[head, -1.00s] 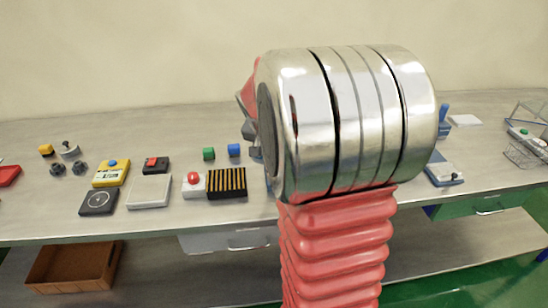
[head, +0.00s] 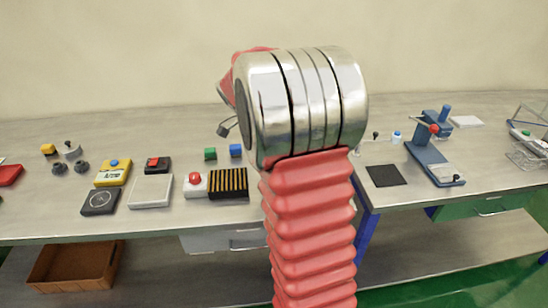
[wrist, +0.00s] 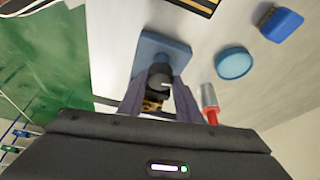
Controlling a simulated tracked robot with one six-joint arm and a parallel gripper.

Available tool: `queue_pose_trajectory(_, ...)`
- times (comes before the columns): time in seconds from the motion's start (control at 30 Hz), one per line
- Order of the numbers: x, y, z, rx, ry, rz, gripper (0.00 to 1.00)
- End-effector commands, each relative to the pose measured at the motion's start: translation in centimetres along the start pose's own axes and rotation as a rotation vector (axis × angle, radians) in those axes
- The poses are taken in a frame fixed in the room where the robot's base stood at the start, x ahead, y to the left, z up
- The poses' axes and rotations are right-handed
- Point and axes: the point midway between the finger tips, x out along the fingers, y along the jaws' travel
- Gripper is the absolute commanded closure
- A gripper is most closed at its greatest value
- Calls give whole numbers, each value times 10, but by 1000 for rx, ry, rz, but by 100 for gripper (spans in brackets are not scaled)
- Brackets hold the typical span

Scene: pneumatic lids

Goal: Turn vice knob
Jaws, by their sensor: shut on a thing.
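In the wrist view a dark round knob (wrist: 160,76) stands over a blue square base (wrist: 167,48), with a brownish part just below it. My gripper (wrist: 160,88) has its two grey fingers on either side of this knob and is shut on it. In the head view the knob and its blue base are hidden behind my arm, and my fingertips cannot be made out there. How far the knob is turned cannot be told.
Beside the fingers is a silver cylinder with a red end (wrist: 209,98). A light blue disc (wrist: 233,63) and a blue block (wrist: 281,24) lie nearby. At the right stands a blue device with a red ball (head: 433,129). A striped box (head: 228,183) lies left of my arm.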

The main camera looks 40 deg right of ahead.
Motion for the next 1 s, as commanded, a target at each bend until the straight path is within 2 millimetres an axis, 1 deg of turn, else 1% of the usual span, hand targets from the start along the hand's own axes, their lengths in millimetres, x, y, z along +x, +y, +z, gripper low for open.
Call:
queue_pose_trajectory(0.03,-1,-4,4,38,-7,6,91)
queue_pose_trajectory(0.2,-1,-6,3,162,-8,56,91)
queue_pose_trajectory(0.4,-1,-6,2,261,-8,97,91)
queue_pose_trajectory(0.6,-1,-6,2,308,-8,117,91)
queue_pose_trajectory(1.0,-1,-6,1,316,-6,121,91)
